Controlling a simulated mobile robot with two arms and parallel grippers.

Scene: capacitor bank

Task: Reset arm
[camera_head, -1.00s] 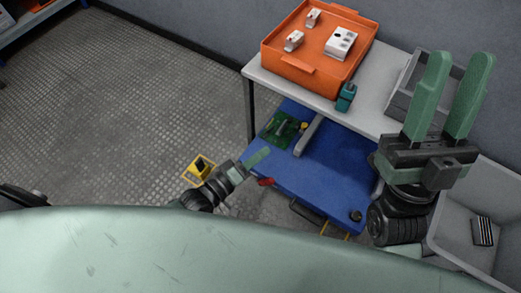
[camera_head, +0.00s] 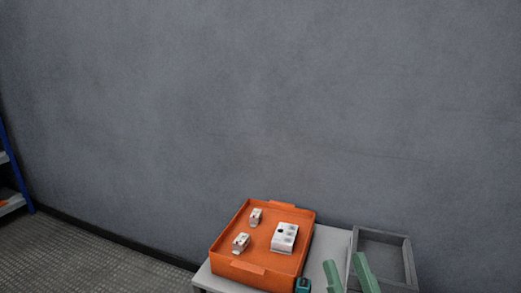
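My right gripper (camera_head: 348,275) shows only by its two green fingers at the bottom edge of the head view. The fingers stand apart with nothing between them, in front of the grey bin at the right. The rest of my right arm is below the frame. My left gripper is not in the frame.
An orange tray (camera_head: 226,262) on a light grey table (camera_head: 324,246) holds a white block (camera_head: 285,237) and two small white parts (camera_head: 256,217) (camera_head: 241,242). A teal-and-black item (camera_head: 303,285) stands before it. A grey bin (camera_head: 383,238) is right. A plain wall (camera_head: 260,100) rises behind.

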